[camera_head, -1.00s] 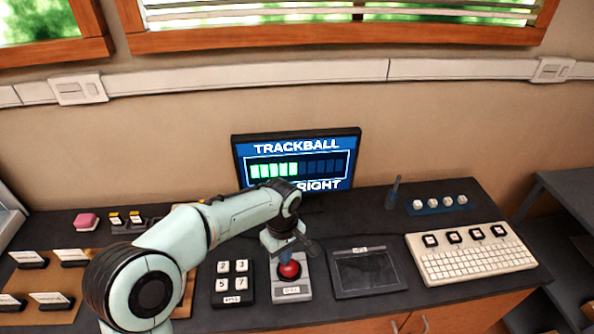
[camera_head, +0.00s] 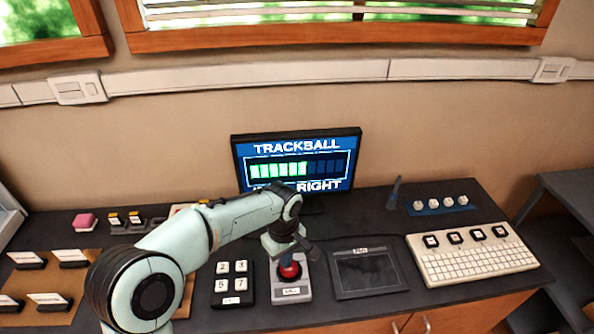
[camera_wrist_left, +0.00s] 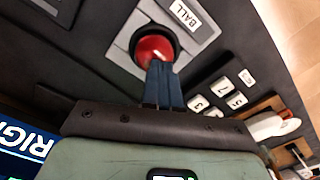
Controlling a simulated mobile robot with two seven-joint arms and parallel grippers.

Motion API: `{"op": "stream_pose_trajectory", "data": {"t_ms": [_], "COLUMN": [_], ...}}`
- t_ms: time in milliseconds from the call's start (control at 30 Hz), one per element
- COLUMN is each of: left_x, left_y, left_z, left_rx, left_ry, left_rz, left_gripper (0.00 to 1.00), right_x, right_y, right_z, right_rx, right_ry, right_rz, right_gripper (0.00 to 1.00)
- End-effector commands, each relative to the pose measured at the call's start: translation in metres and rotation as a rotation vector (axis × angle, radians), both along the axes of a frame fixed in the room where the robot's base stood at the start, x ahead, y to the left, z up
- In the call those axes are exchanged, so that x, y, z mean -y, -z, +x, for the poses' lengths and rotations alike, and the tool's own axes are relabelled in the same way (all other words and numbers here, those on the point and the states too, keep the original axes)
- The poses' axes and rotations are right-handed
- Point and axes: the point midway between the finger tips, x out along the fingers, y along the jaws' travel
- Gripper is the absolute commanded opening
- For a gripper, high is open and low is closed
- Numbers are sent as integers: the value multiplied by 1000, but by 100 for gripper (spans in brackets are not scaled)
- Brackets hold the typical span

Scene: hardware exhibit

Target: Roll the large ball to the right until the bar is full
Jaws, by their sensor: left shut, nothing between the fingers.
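The large red ball (camera_head: 290,271) sits in a grey housing with a white "BALL" label on the dark desk. In the left wrist view the red ball (camera_wrist_left: 155,48) shows in its dark ring. My left gripper (camera_head: 289,259) is shut and empty, pointing down at the ball. In the left wrist view its blue fingertips (camera_wrist_left: 160,68) meet the ball's edge and appear to touch it. The screen (camera_head: 297,160) behind reads "TRACKBALL" and "RIGHT", partly hidden by my arm. Its bar (camera_head: 296,168) is green a little past half, the right part dark. My right gripper is not in view.
A number keypad (camera_head: 233,283) stands left of the ball housing and a dark tablet (camera_head: 368,272) stands close on its right. A white keyboard (camera_head: 470,257) lies further right. Labelled card holders (camera_head: 47,301) are at the left.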

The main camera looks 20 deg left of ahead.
Motion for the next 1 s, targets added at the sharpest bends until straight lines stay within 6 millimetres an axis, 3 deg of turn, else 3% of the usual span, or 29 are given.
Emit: {"op": "stream_pose_trajectory", "data": {"t_ms": [1000], "left_x": [14], "left_y": [0], "left_z": [8], "left_rx": [-1], "left_ry": [0], "left_rz": [0], "left_gripper": [0], "right_x": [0], "right_y": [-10], "right_z": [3], "right_rx": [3], "right_ry": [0], "right_rz": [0], "right_gripper": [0]}}
